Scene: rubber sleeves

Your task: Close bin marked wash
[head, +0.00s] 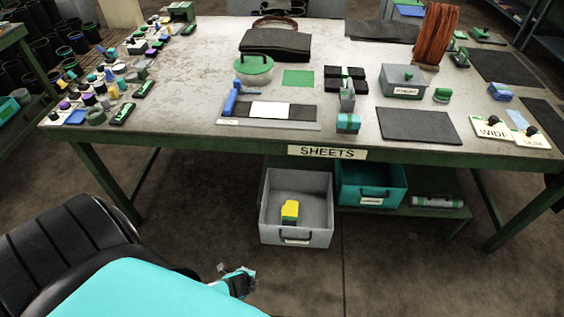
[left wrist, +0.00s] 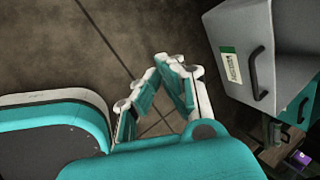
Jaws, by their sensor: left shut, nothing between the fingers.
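A grey open-topped bin (head: 267,228) is pulled out below the front edge of the workbench, with a yellow-and-dark object (head: 290,212) inside. A teal bin (head: 375,195) stands to its right on the lower shelf. Both carry small front labels that I cannot read, so I cannot tell which is marked wash. My left gripper (head: 238,282) is left of and nearer than the grey bin, apart from it. In the left wrist view the gripper (left wrist: 167,75) is shut and empty. The grey bin's front (left wrist: 232,50), with handle and label, shows upper right there. My right gripper is not in view.
The workbench (head: 190,85) has a front strip reading SHEETS above the bins. Its top holds a lidded tub (head: 254,68), a small grey box (head: 402,80), dark pads and small parts. A cylinder (head: 437,202) lies on the lower shelf. Floor before the bins is clear.

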